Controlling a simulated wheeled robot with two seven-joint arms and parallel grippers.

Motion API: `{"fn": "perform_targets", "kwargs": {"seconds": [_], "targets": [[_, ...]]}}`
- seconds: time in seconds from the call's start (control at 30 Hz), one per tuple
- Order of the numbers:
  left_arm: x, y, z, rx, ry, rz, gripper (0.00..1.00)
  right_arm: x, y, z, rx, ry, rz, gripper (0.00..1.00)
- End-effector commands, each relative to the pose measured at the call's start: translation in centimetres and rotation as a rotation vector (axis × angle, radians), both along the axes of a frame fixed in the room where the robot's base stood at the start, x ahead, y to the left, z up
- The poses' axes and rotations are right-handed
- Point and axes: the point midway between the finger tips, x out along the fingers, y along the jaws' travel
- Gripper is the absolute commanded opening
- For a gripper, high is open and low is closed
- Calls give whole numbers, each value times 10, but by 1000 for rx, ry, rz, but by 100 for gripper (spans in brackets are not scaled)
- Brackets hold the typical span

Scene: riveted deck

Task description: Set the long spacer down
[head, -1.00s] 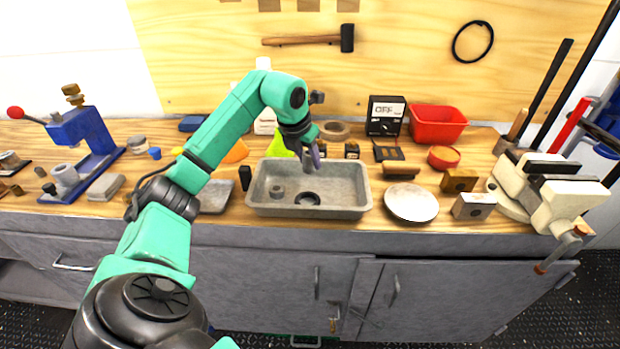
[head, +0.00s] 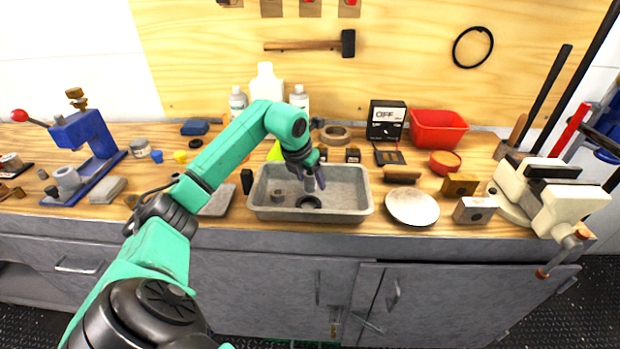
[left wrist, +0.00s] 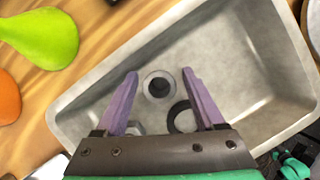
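The long spacer (head: 310,184), a pale grey tube, stands on end in the grey metal tray (head: 350,207). In the left wrist view the spacer (left wrist: 160,85) shows end-on with its dark hole. My left gripper (head: 315,182) is lowered into the tray. Its purple fingers (left wrist: 160,74) are open, one on each side of the spacer, with a visible gap at both sides. A dark ring (left wrist: 182,117) lies close beside the spacer. A shorter grey piece (head: 277,196) sits in the tray's left part.
The tray's walls surround the gripper; its right half is bare. A white plate (head: 412,207) and a wooden-handled tool (head: 402,175) lie to the right. A small black block (head: 246,181) stands left of the tray. A green pear-shaped thing (left wrist: 42,38) lies behind the tray.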

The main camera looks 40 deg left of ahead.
Motion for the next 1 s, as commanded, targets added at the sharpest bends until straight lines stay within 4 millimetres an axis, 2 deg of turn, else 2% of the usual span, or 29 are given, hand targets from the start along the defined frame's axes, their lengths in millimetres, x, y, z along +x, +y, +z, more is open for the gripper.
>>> {"fn": "perform_targets", "kwargs": {"seconds": [0.17, 0.4, 0.53, 0.67, 1.0], "targets": [[-6, 0, 19, 3, -5, 0, 71, 0, 0, -2, 0, 1, 0, 50], [-31, -3, 81, 3, -6, 1, 71, 0, -1, -3, -1, 1, 0, 50], [-41, -5, 104, 0, -3, 0, 71, 0, -1, -1, -1, 1, 0, 50], [-45, -6, 113, 1, -1, 1, 71, 0, -2, -1, -2, 0, 0, 50], [-45, -6, 113, 0, 0, 0, 71, 0, -2, -1, -3, -1, 0, 50]]}}
